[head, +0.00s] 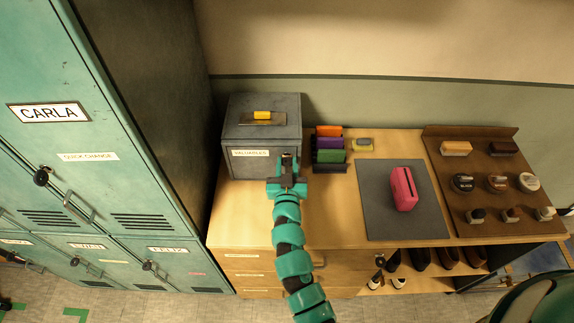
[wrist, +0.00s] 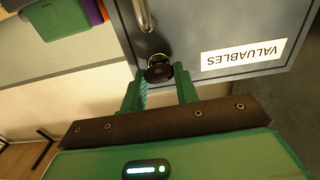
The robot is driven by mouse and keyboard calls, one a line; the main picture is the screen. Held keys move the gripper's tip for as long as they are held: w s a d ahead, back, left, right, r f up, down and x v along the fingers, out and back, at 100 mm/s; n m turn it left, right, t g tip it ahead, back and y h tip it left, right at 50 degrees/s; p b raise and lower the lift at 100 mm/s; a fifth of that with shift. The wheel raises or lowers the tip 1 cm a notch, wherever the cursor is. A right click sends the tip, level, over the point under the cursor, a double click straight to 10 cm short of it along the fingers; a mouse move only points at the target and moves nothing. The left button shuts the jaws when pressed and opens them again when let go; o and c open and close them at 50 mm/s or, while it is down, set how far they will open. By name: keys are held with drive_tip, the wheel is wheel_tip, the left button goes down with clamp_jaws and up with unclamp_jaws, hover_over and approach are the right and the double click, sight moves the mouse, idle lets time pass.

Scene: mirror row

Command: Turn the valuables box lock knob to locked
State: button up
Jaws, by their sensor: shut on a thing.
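The valuables box (head: 262,112) is a dark grey metal box on the wooden cabinet top, with a white VALUABLES label on its front. The label also shows upside down in the wrist view (wrist: 256,54). The lock knob (wrist: 159,70) is a dark round knob on the box front, beside the label. My gripper (wrist: 160,88) is at the box front, its green fingers on both sides of the knob and shut on it. In the head view my gripper (head: 287,172) hides the knob. I cannot tell which way the knob is turned.
A small rack (head: 329,165) with purple, orange and green items stands just right of the box. A pink item (head: 404,188) lies on a grey mat (head: 375,222). A brown board (head: 490,215) holds tins and brushes. Teal lockers (head: 60,140) stand at left.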

drive_tip(key=n+b, duration=0.2)
drive_tip(key=n, duration=0.3)
drive_tip(key=shift+a+f, duration=0.1)
drive_tip(key=shift+a, duration=0.05)
drive_tip(key=n+b, duration=0.3)
drive_tip(key=n, duration=0.9)
drive_tip(key=shift+f+n+b, duration=0.15)
drive_tip(key=shift+n+b, duration=0.15)
drive_tip(key=shift+b, duration=0.1)
idle(0.3)
drive_tip(key=o, duration=1)
